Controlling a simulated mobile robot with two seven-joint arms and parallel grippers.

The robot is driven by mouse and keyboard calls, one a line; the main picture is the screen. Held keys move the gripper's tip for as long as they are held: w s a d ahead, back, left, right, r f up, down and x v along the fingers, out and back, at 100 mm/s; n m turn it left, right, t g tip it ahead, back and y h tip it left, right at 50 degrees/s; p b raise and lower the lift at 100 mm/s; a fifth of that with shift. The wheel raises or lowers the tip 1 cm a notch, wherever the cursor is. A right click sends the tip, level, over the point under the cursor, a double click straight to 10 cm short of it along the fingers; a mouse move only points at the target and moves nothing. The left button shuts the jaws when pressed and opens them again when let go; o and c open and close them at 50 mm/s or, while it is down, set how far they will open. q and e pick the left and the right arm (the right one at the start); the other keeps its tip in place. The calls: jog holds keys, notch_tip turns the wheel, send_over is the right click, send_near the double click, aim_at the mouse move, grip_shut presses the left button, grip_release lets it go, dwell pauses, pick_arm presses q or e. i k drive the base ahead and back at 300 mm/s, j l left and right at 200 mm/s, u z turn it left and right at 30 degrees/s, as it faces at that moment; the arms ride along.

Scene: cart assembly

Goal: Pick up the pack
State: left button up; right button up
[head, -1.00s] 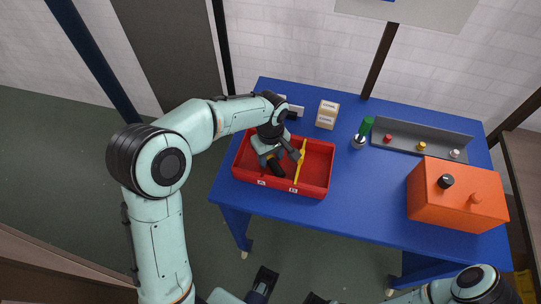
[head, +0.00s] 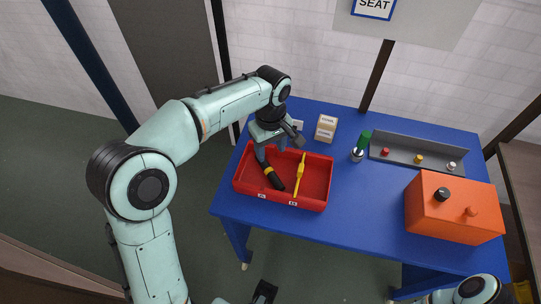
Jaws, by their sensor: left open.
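No object is clearly marked as the pack. The red tray (head: 243,186) holds a dark stick-like item with a yellow band (head: 275,180) and a slim yellow tool (head: 299,176). Two small stacked tan boxes with labels (head: 326,128) stand on the table behind the tray. My left gripper (head: 280,152) is open and empty, above the tray's back edge, with its fingers apart near the dark item's upper end. It hides part of the tray's back wall. My right gripper is not in view; only part of that arm shows at the bottom right.
The blue table (head: 370,215) has clear room right of the tray. A green-topped item (head: 361,146) stands beside a grey rack (head: 400,157) with red, yellow and white knobs. An orange box (head: 450,215) with knobs stands at the right. A white item (head: 297,125) is partly behind my gripper.

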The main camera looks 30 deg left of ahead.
aim_at(326, 130)
jog(key=k+l, duration=0.8)
jog(key=k, duration=0.05)
